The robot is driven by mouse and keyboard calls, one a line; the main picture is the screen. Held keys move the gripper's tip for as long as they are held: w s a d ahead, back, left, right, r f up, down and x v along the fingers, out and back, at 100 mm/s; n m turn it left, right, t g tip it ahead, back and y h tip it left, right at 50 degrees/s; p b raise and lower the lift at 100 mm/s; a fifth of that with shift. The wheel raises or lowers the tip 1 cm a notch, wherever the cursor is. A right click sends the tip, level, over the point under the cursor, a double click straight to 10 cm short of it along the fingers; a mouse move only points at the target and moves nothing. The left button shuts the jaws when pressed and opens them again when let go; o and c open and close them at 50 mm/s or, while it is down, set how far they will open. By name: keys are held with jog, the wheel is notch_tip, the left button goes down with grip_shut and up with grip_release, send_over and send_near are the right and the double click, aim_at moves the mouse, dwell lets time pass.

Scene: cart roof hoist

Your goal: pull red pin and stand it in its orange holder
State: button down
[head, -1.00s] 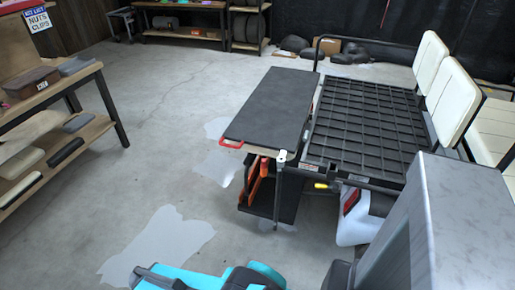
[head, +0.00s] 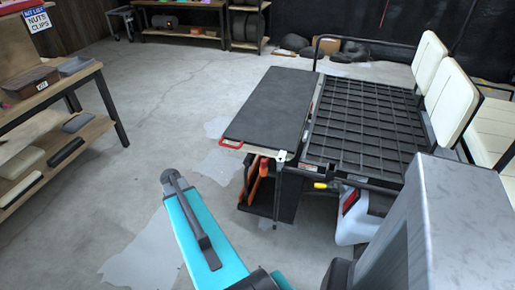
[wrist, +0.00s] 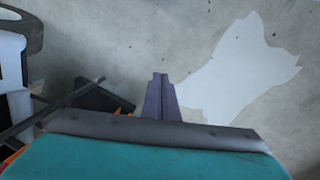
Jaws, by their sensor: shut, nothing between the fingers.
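A red loop-shaped handle (head: 231,144) shows at the near left corner of a black-topped stand (head: 268,105) in the head view. I cannot tell whether it is the red pin. Upright orange parts (head: 257,182) stand below that corner; they are too small to tell whether one is the orange holder. My gripper (wrist: 160,76) is shut and empty in the wrist view, over the floor and apart from the cart parts. A little orange (wrist: 9,152) shows at the lower left there. I cannot make out my fingertips in the head view.
The cart's black slatted deck (head: 362,125) and white seat backs (head: 455,100) are on the right. A yellow piece (head: 320,185) sits on its near edge. A shelf bench (head: 85,78) stands at the left. The floor (head: 165,105) between is clear.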

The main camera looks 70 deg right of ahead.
jog(key=s+d+r+m+h, duration=0.1)
jog(key=s+d+r+m, duration=0.2)
jog(key=d+r, duration=0.35)
jog(key=s+d+r+m, duration=0.2)
jog(key=d+r, duration=0.1)
jog(key=d, duration=0.7)
jog(key=m+h, duration=0.1)
jog(key=m, duration=0.5)
send_near(264, 160)
jog(key=shift+d+f+p, duration=0.1)
jog(key=shift+p, duration=0.35)
jog(key=shift+f, duration=0.15)
jog(key=shift+b+x, duration=1.6)
jog(key=shift+x, duration=1.3)
jog(key=shift+f, duration=0.1)
jog(key=shift+d+r+p, duration=0.1)
jog(key=shift+r+p, duration=0.7)
jog(key=shift+r, duration=0.7)
